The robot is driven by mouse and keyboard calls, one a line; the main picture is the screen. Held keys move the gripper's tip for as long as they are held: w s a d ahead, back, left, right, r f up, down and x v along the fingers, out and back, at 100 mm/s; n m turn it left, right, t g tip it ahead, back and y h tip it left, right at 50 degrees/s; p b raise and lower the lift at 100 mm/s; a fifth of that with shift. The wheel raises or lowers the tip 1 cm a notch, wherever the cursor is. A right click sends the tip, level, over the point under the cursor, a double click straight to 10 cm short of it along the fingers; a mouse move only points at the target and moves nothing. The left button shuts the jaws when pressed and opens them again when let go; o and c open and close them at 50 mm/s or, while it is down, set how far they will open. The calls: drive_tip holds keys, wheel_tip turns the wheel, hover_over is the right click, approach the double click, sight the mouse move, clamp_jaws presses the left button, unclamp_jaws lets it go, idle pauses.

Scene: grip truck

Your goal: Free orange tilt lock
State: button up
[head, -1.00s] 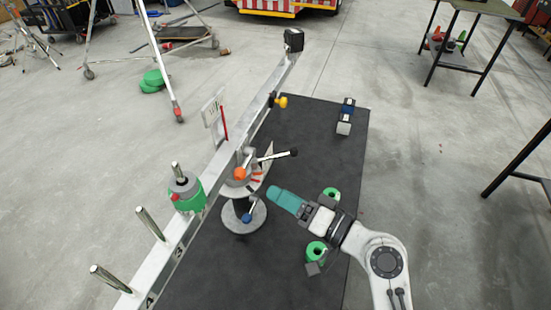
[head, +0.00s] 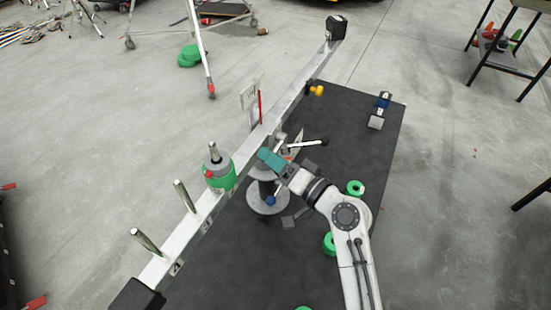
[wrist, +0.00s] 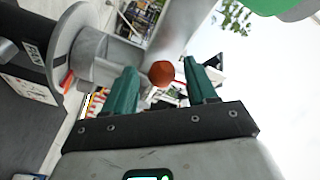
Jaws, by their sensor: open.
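The orange tilt lock shows in the wrist view as a round orange knob (wrist: 162,73) beside a grey cylindrical housing (wrist: 108,62). My gripper (wrist: 161,66) is open, with one teal finger to each side of the knob in the picture. Whether the fingers reach past the knob in depth, or touch it, I cannot tell. In the head view my gripper (head: 266,157) is at the pivot under the long metal beam (head: 287,102), and its teal fingers hide the orange knob.
A green and grey weight (head: 219,176) sits on the beam's near part, near upright pegs (head: 147,242). A yellow knob (head: 316,90) is farther along. Green rings (head: 355,187) lie on the dark mat (head: 345,135).

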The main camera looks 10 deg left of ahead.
drive_tip(key=shift+c, duration=0.3)
drive_tip(key=shift+r, duration=0.1)
clamp_jaws()
